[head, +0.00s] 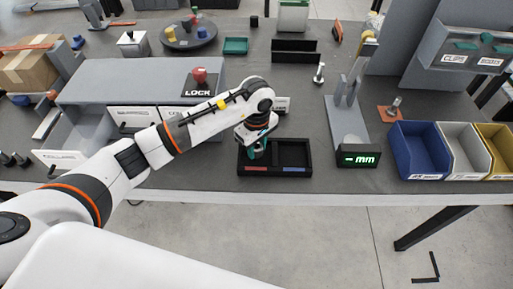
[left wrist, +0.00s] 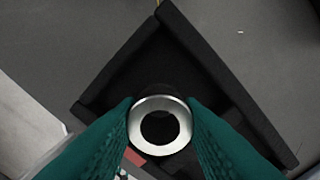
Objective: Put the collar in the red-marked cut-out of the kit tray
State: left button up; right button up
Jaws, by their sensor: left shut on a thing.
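The collar (left wrist: 160,103) is a silver ring with a dark round hole, seen from above in the left wrist view. My left gripper (left wrist: 160,122) is shut on it, with a green finger on each side. The black kit tray (left wrist: 115,75) lies below the collar. In the head view my left gripper (head: 257,148) is over the left cut-out of the kit tray (head: 308,158), which has a red mark (head: 257,169) at its front. The right cut-out has a blue mark (head: 293,169). The collar's height above the tray floor is hard to tell. My right gripper is not in view.
A gauge stand with a display reading mm (head: 358,156) stands right of the tray. Blue (head: 418,150), white and yellow bins are further right. A grey cabinet with a LOCK button (head: 199,75) stands to the left. Bare table lies between tray and gauge.

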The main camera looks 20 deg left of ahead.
aim_at(256, 146)
pick_arm(q)
jog(key=shift+f, duration=0.95)
jog(key=o, duration=1)
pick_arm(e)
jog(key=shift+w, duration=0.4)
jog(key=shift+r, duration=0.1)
pick_arm(q)
jog(key=shift+r, duration=0.35)
notch_tip(256, 146, up, 12)
jog(key=b, duration=0.2)
jog(key=shift+f, duration=0.15)
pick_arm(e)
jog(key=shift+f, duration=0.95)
